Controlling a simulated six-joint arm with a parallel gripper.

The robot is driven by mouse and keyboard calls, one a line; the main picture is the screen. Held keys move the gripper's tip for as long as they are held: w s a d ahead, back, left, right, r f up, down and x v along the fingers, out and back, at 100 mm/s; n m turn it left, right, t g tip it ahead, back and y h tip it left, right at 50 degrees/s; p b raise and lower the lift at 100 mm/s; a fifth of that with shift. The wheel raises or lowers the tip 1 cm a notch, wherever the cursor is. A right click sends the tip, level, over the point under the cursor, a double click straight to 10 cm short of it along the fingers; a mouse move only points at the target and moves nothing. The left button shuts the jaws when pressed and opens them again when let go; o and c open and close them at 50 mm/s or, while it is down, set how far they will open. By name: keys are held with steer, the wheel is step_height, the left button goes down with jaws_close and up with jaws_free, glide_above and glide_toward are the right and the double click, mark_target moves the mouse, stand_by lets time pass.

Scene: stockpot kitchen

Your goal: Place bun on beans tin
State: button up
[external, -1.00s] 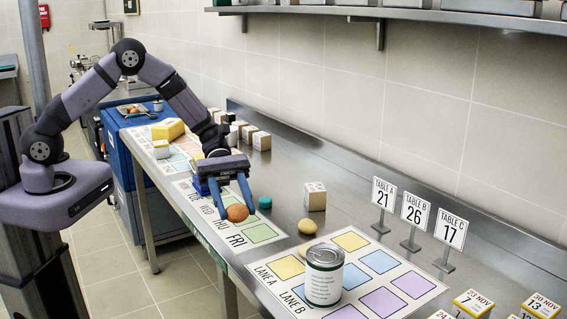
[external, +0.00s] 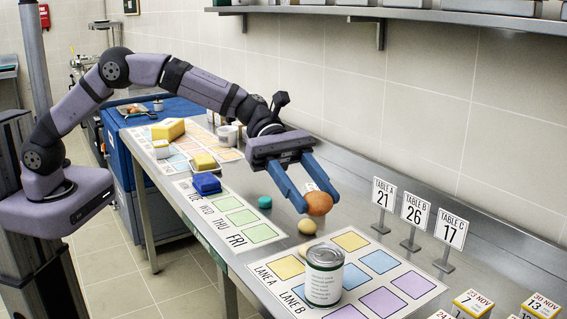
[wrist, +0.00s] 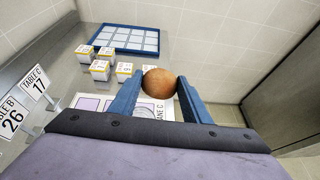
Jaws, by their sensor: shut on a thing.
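The bun (external: 319,204), round and orange-brown, is between the two blue fingers of my gripper (external: 318,202), which is shut on it and holds it above the table. The wrist view shows the bun (wrist: 159,83) between the fingertips. The beans tin (external: 324,277), with a white and green label and a metal lid, stands upright on the lane mat (external: 284,268). In the external picture the bun is above the tin's lid and apart from it.
A pale yellow round item (external: 307,226) and a teal one (external: 265,202) lie on the table. Table number signs (external: 413,212) stand right of the mat. Date blocks (external: 472,303) are at the near right. A blue block (external: 206,184) sits by the weekday mat.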

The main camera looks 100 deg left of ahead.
mark_target(319, 250)
steer(key=shift+w+a+f+n+t+y+p, duration=0.25)
steer(key=shift+a+f+n+y+p, duration=0.1)
steer(key=shift+f, duration=1.4)
steer(key=shift+w+a+f+n+t+y+p, duration=0.25)
steer(key=shift+a+f+n+t+y, duration=0.1)
steer(key=shift+f, duration=1.45)
steer(key=shift+w+a+f+n+t+y+p, duration=0.25)
steer(key=shift+a+f+n+y+p, duration=0.1)
steer(key=shift+f, duration=1.4)
steer(key=shift+f, duration=0.15)
steer(key=o, duration=1)
steer(key=shift+o, duration=0.2)
steer(key=shift+r, duration=0.25)
steer(key=shift+s+a, duration=0.15)
steer(key=shift+a, duration=0.05)
steer(key=b+v, duration=0.3)
steer(key=v, duration=0.8)
steer(key=shift+s, duration=0.2)
